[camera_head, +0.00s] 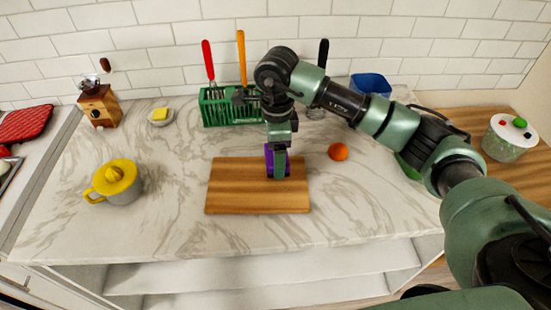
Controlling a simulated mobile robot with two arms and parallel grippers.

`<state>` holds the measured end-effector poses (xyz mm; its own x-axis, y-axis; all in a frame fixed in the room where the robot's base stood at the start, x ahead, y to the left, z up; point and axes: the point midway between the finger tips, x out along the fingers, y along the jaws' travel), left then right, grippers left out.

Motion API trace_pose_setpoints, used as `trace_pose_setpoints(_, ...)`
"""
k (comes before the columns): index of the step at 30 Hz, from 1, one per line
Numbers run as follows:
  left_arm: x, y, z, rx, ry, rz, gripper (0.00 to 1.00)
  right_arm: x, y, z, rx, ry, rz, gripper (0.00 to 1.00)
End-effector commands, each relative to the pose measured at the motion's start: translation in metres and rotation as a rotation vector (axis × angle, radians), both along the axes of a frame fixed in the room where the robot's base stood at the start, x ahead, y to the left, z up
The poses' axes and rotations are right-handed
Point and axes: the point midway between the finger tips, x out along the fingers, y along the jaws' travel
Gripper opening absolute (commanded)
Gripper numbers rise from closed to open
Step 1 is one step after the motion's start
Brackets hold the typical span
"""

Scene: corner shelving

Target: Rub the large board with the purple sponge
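The large wooden board (238,190) lies flat on the marble counter in the middle of the view. The purple sponge (268,158) is at the board's upper right part, mostly hidden behind my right gripper (278,172). My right arm reaches in from the right and the gripper points down with its fingers around the sponge, so it appears shut on it. Whether the sponge touches the board I cannot tell. My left gripper is not in view.
A green rack (222,108) with utensils stands behind the board. A yellow-topped juicer (117,182) stands left, with a grinder (98,104) and a butter dish (160,116) behind. The counter's front edge is close below the board.

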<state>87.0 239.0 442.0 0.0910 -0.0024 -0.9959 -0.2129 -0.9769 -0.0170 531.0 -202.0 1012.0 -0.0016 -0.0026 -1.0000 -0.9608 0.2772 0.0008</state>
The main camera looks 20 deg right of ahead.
Motion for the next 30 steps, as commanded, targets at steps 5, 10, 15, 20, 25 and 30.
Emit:
trace_pose_setpoints(5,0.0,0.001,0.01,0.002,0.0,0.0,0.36,0.001,-0.004,0.019,-0.001,-0.003,-0.004,0.44)
trace_pose_setpoints(10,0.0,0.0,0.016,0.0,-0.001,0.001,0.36,0.001,-0.006,0.031,0.0,-0.001,-0.005,0.44)
trace_pose_setpoints(15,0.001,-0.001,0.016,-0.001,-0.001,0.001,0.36,0.001,-0.007,0.033,0.0,0.0,-0.006,0.44)
trace_pose_setpoints(20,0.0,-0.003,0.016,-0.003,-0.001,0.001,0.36,0.001,-0.007,0.033,0.0,0.0,-0.006,0.44)
trace_pose_setpoints(25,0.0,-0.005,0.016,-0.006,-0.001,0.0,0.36,0.001,-0.007,0.033,0.0,0.0,-0.006,0.44)
trace_pose_setpoints(30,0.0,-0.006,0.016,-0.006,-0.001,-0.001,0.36,-0.001,-0.006,0.033,-0.001,-0.002,0.019,0.44)
